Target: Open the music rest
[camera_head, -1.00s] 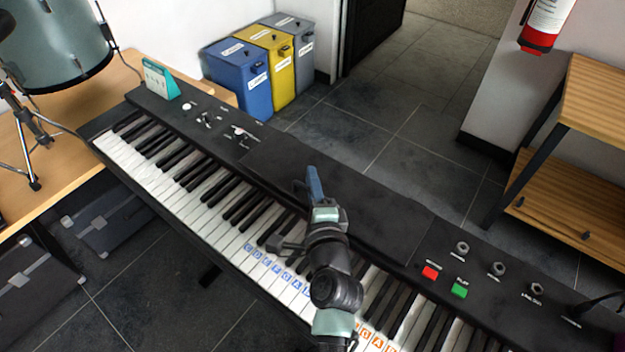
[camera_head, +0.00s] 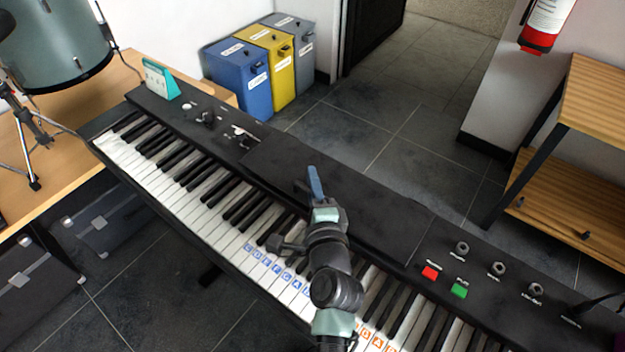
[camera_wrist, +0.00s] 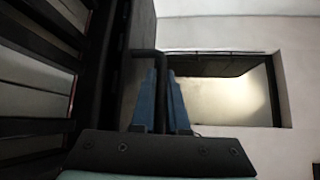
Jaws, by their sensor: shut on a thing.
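The music rest (camera_head: 385,212) is a flat black panel lying along the middle of the black keyboard's top, behind the keys. Its panel also shows in the wrist view (camera_wrist: 139,30), at the top left. A thin black handle (camera_wrist: 147,53) stands out from it. My gripper (camera_head: 313,178) is over the front part of the music rest. In the wrist view its two blue fingers (camera_wrist: 162,95) are shut on the handle, one on each side. In the head view my gripper and wrist hide the handle and part of the panel.
The keyboard's white and black keys (camera_head: 190,185) run below my arm. Red and green buttons and knobs (camera_head: 462,248) are on the right. A teal-and-white object (camera_head: 160,80) stands at its left end. Blue, yellow and grey bins (camera_head: 240,85) and a wooden shelf (camera_head: 585,105) stand beyond.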

